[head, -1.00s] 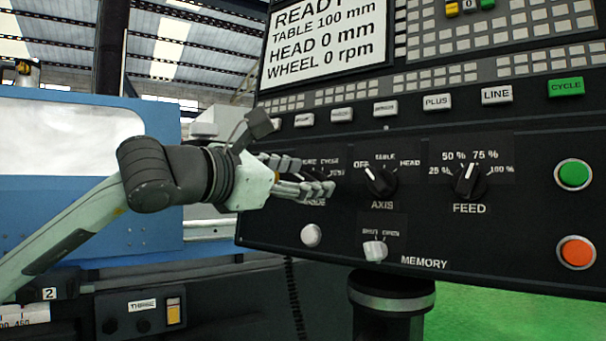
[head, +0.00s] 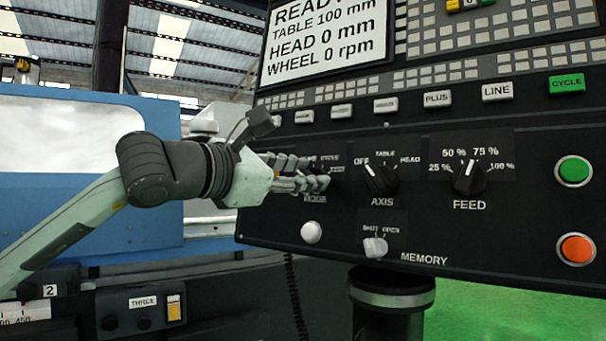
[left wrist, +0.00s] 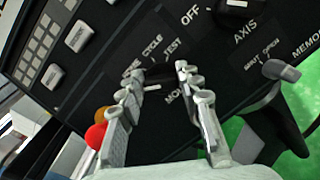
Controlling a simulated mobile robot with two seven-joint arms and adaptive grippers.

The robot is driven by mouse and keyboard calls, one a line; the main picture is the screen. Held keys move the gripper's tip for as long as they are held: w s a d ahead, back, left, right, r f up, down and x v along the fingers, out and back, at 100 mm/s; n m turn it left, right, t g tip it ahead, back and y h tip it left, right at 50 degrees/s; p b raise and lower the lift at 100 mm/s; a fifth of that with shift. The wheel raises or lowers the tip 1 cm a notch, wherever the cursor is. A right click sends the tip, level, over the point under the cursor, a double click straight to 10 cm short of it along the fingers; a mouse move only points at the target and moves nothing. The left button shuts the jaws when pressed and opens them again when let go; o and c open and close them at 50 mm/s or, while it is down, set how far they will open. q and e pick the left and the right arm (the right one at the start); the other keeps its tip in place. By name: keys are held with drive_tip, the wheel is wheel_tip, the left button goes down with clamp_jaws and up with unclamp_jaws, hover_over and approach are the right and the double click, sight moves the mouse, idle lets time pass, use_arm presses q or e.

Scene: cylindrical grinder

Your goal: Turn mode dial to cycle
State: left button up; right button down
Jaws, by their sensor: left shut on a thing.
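The mode dial (left wrist: 157,75) is a dark knob on the black control panel. It sits between the two fingers of my left gripper (left wrist: 160,84) in the left wrist view, with a short white mark near it. The labels CYCLE and TEST are readable beyond the dial; another label is partly covered by a finger. In the head view my left gripper (head: 316,178) reaches in from the left and its fingers hide most of the dial. It is shut on the dial. I cannot tell which label the dial points at. My right gripper is in neither view.
The axis dial (head: 381,180) and feed dial (head: 469,178) are to the right. A white knob (head: 311,232) and the memory switch (head: 375,246) are below. Green (head: 574,171) and orange (head: 576,249) buttons are at far right. Push buttons (head: 437,99) run above.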

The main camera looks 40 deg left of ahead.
use_arm(q)
drive_tip(key=m, duration=0.5)
drive_tip(key=shift+g+h, duration=0.4)
drive_tip(key=shift+f+m+g+p, duration=0.1)
drive_tip(key=shift+m+g+p, duration=0.45)
drive_tip(key=shift+m, duration=1.25)
drive_tip(key=shift+f+m+g+p, duration=0.15)
drive_tip(key=shift+m+p, duration=0.7)
drive_tip(key=shift+m, duration=0.95)
drive_tip(key=shift+m+g+p, duration=0.4)
drive_tip(key=shift+m+p, duration=0.3)
drive_tip(key=shift+m, duration=1.1)
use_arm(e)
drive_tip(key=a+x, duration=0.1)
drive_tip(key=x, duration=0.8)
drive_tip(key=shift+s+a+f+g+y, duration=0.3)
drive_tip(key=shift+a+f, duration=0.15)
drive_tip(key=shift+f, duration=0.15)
use_arm(q)
drive_tip(key=o, duration=1.2)
drive_tip(key=shift+c, duration=0.2)
